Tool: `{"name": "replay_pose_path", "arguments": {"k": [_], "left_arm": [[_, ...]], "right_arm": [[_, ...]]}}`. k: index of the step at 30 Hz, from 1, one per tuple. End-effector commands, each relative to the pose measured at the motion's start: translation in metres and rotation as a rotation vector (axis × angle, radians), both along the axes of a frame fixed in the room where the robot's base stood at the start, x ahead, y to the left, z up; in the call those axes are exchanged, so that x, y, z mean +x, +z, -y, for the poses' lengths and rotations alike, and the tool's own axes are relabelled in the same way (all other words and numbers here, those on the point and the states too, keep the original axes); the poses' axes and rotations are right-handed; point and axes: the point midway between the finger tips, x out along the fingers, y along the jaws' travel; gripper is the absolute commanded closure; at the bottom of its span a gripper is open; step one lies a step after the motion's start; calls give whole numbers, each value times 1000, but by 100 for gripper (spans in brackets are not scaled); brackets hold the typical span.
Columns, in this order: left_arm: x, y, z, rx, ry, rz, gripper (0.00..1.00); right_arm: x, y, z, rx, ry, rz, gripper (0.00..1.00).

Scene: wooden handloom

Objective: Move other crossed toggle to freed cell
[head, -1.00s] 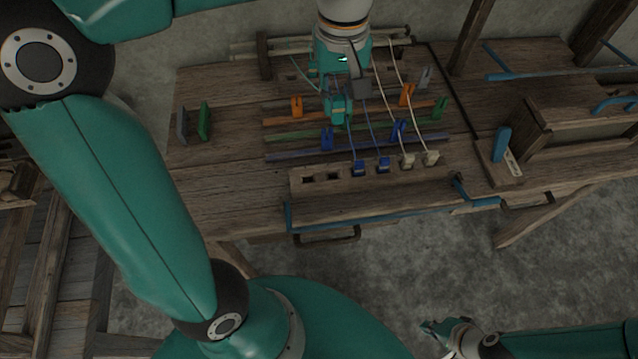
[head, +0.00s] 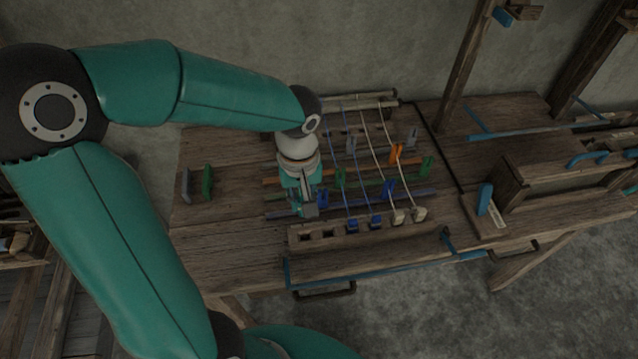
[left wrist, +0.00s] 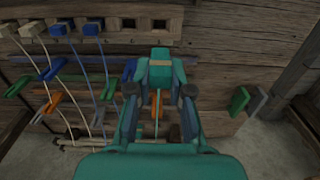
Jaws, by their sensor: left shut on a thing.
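My left gripper (head: 308,210) points down over the left part of the coloured rails, near the slotted wooden block (head: 292,240). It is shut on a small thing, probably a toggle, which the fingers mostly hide. In the left wrist view, my gripper (left wrist: 160,65) fills the middle; an orange patch (left wrist: 155,105) shows between its fingers, and I cannot tell whether it is held. A blue toggle (head: 322,197) and a green toggle (head: 340,177) stand just right of it. A grey toggle (head: 351,143) stands farther back. My right gripper is out of view.
The block has two empty square holes (head: 306,238) at its left; blue plugs (head: 352,225) and white plugs (head: 398,217) with threads fill others. Orange (head: 397,153), blue (head: 389,188) and green (head: 427,167) toggles stand right. Green (head: 207,182) and grey (head: 186,185) pieces stand left.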

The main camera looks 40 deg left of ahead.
Motion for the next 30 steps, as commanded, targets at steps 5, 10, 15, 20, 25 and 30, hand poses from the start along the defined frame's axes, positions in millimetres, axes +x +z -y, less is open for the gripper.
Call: {"name": "replay_pose_path", "arguments": {"k": [5,10,15,20,25,30], "left_arm": [[0,-21,-1,1,2,-2,94],[-1,-47,-1,1,2,-3,94],[0,-73,-1,0,2,-3,94],[0,-85,-1,1,3,-2,94],[0,-86,-1,0,3,-1,94],[0,-85,-1,0,3,-1,94]], "right_arm": [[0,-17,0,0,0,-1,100],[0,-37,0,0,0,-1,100],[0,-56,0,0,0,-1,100],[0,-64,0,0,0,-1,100],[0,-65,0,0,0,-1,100],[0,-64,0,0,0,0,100]]}}
